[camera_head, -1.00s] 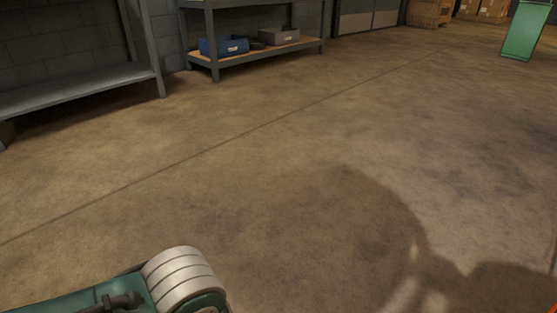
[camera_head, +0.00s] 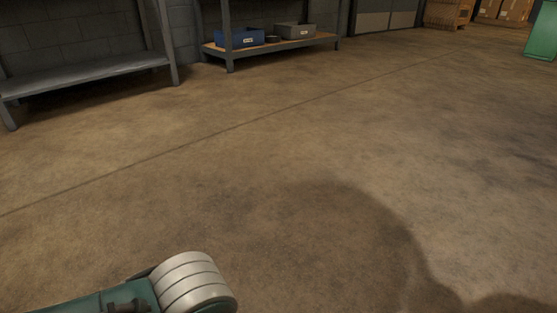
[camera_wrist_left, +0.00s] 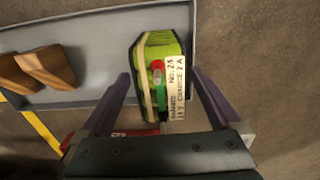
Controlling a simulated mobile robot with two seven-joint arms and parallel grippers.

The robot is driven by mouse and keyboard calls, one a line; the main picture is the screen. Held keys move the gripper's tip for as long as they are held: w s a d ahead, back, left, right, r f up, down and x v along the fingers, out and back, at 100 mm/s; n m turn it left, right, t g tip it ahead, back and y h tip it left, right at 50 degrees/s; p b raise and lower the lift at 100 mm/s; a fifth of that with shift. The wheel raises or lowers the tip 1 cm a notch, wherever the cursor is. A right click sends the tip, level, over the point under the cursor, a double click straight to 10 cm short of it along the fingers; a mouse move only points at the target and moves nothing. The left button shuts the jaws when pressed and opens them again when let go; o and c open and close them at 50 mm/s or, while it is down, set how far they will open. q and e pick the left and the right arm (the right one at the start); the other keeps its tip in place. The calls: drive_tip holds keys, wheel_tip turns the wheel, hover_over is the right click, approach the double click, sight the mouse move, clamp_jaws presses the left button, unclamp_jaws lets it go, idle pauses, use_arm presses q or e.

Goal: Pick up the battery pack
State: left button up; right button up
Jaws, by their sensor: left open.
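The battery pack (camera_wrist_left: 147,62) shows in the left wrist view as a yellow-green block with a pale strap, a red part, a green part and a white label reading "NO. 24" and "CHARGE 2 A". It shows in front of a grey tray-like surface (camera_wrist_left: 95,35). My left gripper (camera_wrist_left: 160,76) is open, with one dark finger on each side of the pack in the picture. I cannot tell whether the fingers touch it or how far they reach around it. The head view shows neither the pack nor the gripper. My right gripper is not in view.
Brown wooden blocks (camera_wrist_left: 45,67) lie left of the pack in the left wrist view. In the head view, a shelf (camera_head: 290,44) holds a blue bin (camera_head: 238,38) and a grey bin (camera_head: 295,30). A metal bench (camera_head: 85,72) stands far left. The floor between is clear.

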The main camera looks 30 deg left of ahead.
use_arm(q)
drive_tip(key=shift+r, duration=0.1)
drive_tip(key=shift+c, duration=0.4)
clamp_jaws()
idle(0.3)
drive_tip(key=shift+w, duration=0.1)
